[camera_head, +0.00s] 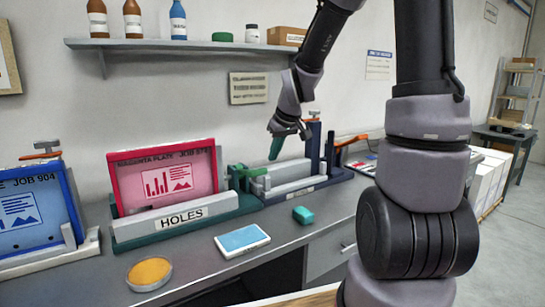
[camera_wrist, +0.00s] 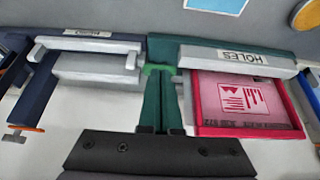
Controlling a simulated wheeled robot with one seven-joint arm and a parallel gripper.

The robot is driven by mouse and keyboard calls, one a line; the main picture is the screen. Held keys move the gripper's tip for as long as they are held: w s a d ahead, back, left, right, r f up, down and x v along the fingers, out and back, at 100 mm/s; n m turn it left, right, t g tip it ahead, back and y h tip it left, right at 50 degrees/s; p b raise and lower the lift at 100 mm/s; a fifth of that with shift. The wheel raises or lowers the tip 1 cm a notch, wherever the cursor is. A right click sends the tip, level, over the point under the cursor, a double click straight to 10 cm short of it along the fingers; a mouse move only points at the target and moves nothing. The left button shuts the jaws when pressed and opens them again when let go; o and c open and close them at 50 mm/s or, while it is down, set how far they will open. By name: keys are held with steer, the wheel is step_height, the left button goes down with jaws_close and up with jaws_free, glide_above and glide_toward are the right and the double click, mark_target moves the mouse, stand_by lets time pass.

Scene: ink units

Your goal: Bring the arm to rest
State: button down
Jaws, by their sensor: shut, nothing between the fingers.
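My gripper (camera_head: 276,152) hangs from my arm above the counter, over the empty grey-and-navy stand, with its green fingers pointing down. In the wrist view my gripper (camera_wrist: 158,72) shows its green fingers together, with nothing held between them. The plate also shows in the wrist view (camera_wrist: 243,103), right of the fingers. The empty stand (camera_head: 290,182) also shows in the wrist view (camera_wrist: 95,68), left of the fingers.
A blue framed plate (camera_head: 24,218) stands at the far left. A yellow round dish (camera_head: 149,272), a blue-topped pad (camera_head: 242,240) and a teal block (camera_head: 302,214) lie on the counter front. A wall shelf (camera_head: 180,45) holds bottles. White boxes (camera_head: 486,180) stand at the right.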

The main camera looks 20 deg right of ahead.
steer(key=s+d+r+m+t, duration=0.1)
steer(key=s+r+m, duration=0.3)
steer(key=s+r, duration=0.3)
steer(key=s+d+r+m, duration=0.2)
steer(key=s+r, duration=0.6)
steer(key=s, duration=0.6)
steer(key=shift+d+r+m+t, duration=0.3)
steer(key=shift+m+t, duration=0.1)
steer(key=shift+m, duration=0.5)
